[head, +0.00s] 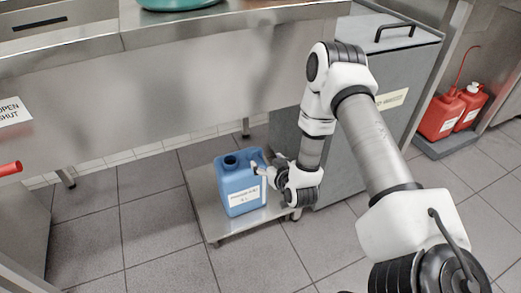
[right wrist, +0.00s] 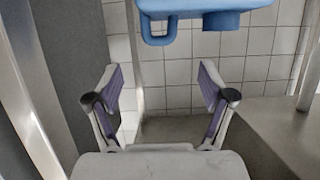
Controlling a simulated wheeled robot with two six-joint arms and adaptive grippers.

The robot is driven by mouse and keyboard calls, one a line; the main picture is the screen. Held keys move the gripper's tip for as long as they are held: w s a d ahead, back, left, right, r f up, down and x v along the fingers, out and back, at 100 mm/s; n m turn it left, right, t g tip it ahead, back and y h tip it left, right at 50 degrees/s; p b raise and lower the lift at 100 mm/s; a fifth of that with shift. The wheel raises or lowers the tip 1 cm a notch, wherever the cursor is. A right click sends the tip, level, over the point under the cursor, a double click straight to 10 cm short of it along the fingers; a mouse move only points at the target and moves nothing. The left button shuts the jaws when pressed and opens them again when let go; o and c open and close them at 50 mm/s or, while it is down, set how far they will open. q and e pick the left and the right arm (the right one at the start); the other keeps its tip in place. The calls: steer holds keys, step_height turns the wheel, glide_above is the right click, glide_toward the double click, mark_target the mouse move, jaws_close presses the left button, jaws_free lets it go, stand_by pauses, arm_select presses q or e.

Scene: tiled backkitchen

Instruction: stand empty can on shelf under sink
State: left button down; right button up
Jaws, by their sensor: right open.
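The can is a blue jerrycan (head: 238,192) with a white label and an open dark neck. It stands upright on the low metal shelf (head: 201,192) under the sink (head: 215,80). My right gripper (head: 265,168) is at the can's upper right side in the head view, with its jaws open. In the right wrist view the two fingers (right wrist: 160,82) are spread apart with nothing between them. The can's blue top, with handle and neck (right wrist: 205,12), shows beyond the fingertips at the upper edge. My left gripper is not in view.
A grey cabinet (head: 292,150) with a black handle stands close to the right of the shelf. Two red cans (head: 440,118) stand on a dark tray at far right. A red handle (head: 10,168) shows at the left edge. The tiled floor (head: 150,235) in front is clear.

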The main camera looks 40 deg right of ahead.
steer(key=s+a+f+n+g+y, duration=0.25)
steer(key=s+a+f+g, duration=0.25)
steer(key=s+a+f, duration=0.4)
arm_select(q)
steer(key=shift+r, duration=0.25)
arm_select(e)
steer(key=s+a+f+g, duration=0.1)
steer(key=s+a+g, duration=0.2)
steer(key=s, duration=0.7)
steer(key=s+a+f+g, duration=0.1)
steer(key=s+a+g, duration=0.2)
steer(key=s, duration=0.6)
steer(key=shift+s+a+g, duration=0.35)
steer(key=shift+s+g, duration=0.05)
steer(key=shift+g, duration=0.7)
steer(key=shift+f+y, duration=0.1)
steer(key=shift+y, duration=0.15)
